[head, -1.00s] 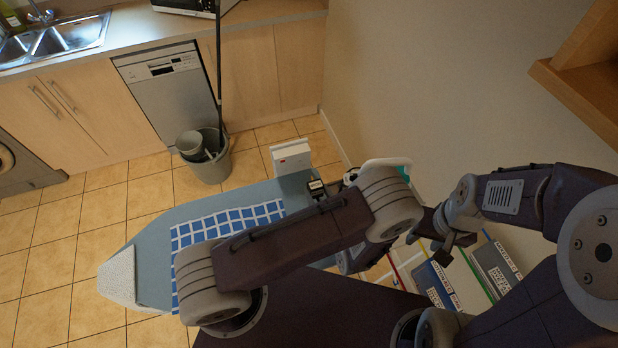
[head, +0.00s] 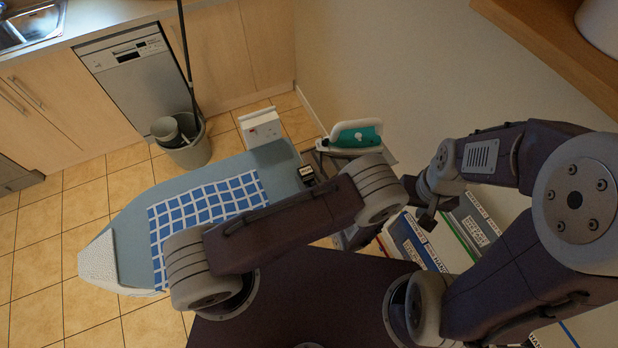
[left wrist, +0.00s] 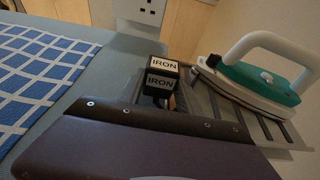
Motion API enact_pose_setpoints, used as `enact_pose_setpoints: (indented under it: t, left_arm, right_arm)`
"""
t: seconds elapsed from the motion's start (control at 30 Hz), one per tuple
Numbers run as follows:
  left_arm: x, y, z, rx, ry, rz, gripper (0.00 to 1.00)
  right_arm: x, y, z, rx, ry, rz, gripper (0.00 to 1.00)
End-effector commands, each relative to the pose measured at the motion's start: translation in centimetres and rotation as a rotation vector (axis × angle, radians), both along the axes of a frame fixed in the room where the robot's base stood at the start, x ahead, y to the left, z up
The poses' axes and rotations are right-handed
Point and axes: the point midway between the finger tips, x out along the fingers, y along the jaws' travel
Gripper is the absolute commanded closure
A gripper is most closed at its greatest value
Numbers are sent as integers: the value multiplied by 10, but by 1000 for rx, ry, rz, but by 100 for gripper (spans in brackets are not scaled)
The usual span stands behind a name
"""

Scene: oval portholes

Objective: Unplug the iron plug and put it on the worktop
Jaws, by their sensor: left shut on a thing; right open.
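The iron plug (head: 307,174) is a small black block with white IRON labels. It also shows in the left wrist view (left wrist: 161,84), clear of the socket. My left gripper (left wrist: 166,101) is shut on it; its fingers are mostly hidden. The white wall-type socket (head: 261,127) stands at the ironing board's far end, and its empty holes show in the left wrist view (left wrist: 142,12). My right gripper (head: 428,212) is open and empty, right of my left arm. The worktop (head: 92,22) is the kitchen counter at the upper left, with a sink in it.
The ironing board (head: 130,215) carries a blue checked cloth (head: 205,215). A teal and white iron (head: 354,136) sits on the rack. A grey bucket (head: 190,150) stands before the dishwasher (head: 125,75). Folders (head: 415,240) stand at right; a wooden shelf (head: 550,45) juts in above.

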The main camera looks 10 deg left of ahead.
Motion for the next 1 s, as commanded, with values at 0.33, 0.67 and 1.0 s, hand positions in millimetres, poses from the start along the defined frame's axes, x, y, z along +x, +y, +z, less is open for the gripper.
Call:
enact_pose_setpoints:
  t: [0.33, 0.67, 1.0]
  left_arm:
    - [0, 0, 0, -1, -1, 0, 100]
    - [0, 0, -7, -1, -1, 0, 100]
    - [0, 0, -7, -1, -1, 0, 34]
  right_arm:
    - [0, 0, 0, 0, -1, 0, 57]
    - [0, 0, -7, 0, -1, 0, 57]
    - [0, 0, -6, 0, 0, 0, 57]
